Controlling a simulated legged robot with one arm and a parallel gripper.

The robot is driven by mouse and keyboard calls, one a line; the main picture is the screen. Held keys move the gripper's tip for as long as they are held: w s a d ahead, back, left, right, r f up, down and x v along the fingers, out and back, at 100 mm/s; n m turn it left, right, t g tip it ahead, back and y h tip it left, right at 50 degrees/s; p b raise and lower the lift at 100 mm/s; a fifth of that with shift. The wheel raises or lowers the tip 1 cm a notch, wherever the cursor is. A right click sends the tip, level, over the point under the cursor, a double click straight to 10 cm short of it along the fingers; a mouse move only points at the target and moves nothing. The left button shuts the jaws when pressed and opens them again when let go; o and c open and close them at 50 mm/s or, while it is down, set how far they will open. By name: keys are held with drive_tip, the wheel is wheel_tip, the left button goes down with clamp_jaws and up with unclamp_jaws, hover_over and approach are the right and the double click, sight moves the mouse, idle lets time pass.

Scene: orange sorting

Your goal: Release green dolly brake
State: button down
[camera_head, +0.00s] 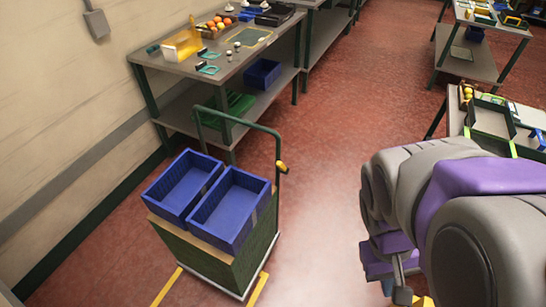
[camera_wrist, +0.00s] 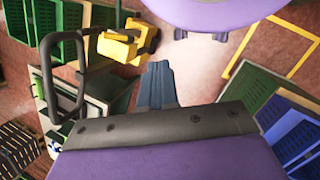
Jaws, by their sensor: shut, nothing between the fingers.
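The green dolly (camera_head: 255,262) stands on the red floor left of centre in the head view. Its upright green handle frame (camera_head: 240,118) rises at the far side. A small yellow piece (camera_head: 282,167) sits on the handle's right upright; I cannot tell whether this is the brake or how it is set. Two blue crates (camera_head: 181,186) (camera_head: 230,207) stand side by side on top. My gripper shows in the wrist view, its dark fingers (camera_wrist: 157,84) shut together and empty. It is apart from the dolly.
A metal workbench (camera_head: 225,75) with fruit and tools stands along the wall behind the dolly. Other tables (camera_head: 467,60) stand at the right. Yellow floor lines (camera_head: 257,290) run beside the dolly. Open red floor (camera_head: 330,150) lies between the dolly and my arm.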

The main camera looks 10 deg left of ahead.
drive_tip(key=w+d+n+t+h+p, duration=0.1)
drive_tip(key=w+d+n+h, duration=0.25)
drive_tip(key=w, duration=0.45)
drive_tip(key=w+d+n+h+p, duration=0.1)
drive_tip(key=w+d+n+h, duration=0.2)
drive_tip(key=w, duration=0.5)
drive_tip(key=w+a+f+n+t+h+p, duration=0.1)
drive_tip(key=w+a+f+n+t+h, duration=0.15)
drive_tip(key=w+a+n, duration=0.35)
drive_tip(key=w+a+f+n+t+h+p, duration=0.1)
drive_tip(key=w+a+f+n+t+h, duration=0.15)
drive_tip(key=w+a+t, duration=0.4)
drive_tip(key=w+a+f+n+t+y+p, duration=0.1)
drive_tip(key=w+a+f+n+t+y, duration=0.1)
drive_tip(key=w+a+f+n, duration=0.3)
drive_tip(key=w+a+f+n+t+y+p, duration=0.1)
drive_tip(key=w+a+f+n+t+y, duration=0.1)
drive_tip(key=a+f+n, duration=0.35)
drive_tip(key=s+a+f+n+t+y, duration=0.1)
drive_tip(key=a+f+n+y, duration=0.1)
drive_tip(key=a+f, duration=0.2)
drive_tip(key=s+a+f+n+t+y, duration=0.1)
drive_tip(key=a+f, duration=0.4)
drive_tip(key=a, duration=0.6)
drive_tip(key=shift+s+n+t+y+p, duration=0.45)
drive_tip(key=shift+n+y, duration=0.5)
drive_tip(key=shift+y, duration=0.2)
drive_tip(key=shift+f, duration=0.1)
